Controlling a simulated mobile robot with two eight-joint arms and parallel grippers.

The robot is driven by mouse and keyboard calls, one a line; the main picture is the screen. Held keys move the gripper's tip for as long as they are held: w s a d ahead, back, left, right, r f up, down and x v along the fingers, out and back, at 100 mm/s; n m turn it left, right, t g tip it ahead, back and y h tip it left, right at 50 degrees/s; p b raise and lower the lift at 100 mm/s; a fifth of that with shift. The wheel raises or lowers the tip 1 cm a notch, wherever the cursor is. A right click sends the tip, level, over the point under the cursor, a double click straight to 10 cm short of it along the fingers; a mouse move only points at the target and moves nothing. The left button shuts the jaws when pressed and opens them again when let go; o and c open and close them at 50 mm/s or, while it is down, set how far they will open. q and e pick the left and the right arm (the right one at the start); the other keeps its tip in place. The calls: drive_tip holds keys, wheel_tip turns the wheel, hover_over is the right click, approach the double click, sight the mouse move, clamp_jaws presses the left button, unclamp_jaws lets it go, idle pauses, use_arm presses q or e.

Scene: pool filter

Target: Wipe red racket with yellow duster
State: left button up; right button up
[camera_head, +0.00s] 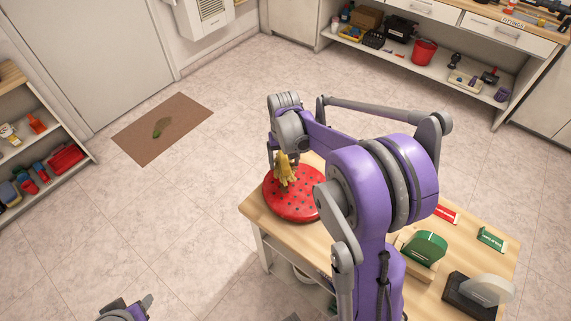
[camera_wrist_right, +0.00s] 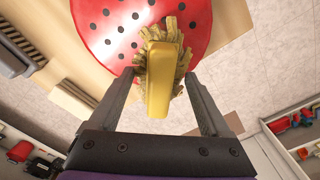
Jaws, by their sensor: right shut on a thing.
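The red racket (camera_head: 305,207) is a round red disc with dark dots. It lies flat at the left end of the wooden table, partly hidden by my right arm in the head view. It also shows at the top of the wrist view (camera_wrist_right: 108,28). The yellow duster (camera_head: 286,171) has a yellow handle (camera_wrist_right: 160,82) and shaggy strands. My right gripper (camera_wrist_right: 159,77) is shut on the duster and holds it over the racket. The strands appear to touch the racket's face. My left gripper (camera_head: 139,307) shows only partly at the bottom left, away from the table; its jaws are unclear.
The wooden table (camera_head: 254,213) also bears a green-and-wood block (camera_head: 424,250), a dark-and-white block (camera_head: 480,291), a red box (camera_head: 446,214) and a green box (camera_head: 491,239) on the right. A brown mat (camera_head: 185,120) lies on the open floor at left.

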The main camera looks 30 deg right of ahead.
drive_tip(key=r, duration=0.1)
drive_tip(key=r+p, duration=0.1)
drive_tip(key=shift+w+r, duration=0.25)
drive_tip(key=shift+r, duration=0.1)
drive_tip(key=shift+s+r+p, duration=0.1)
drive_tip(key=shift+r+p, duration=0.2)
drive_tip(key=shift+r, duration=0.4)
use_arm(q)
drive_tip(key=r, duration=0.2)
drive_tip(key=shift+w+r, duration=0.25)
drive_tip(key=shift+r, duration=0.05)
use_arm(e)
drive_tip(key=shift+a, duration=0.1)
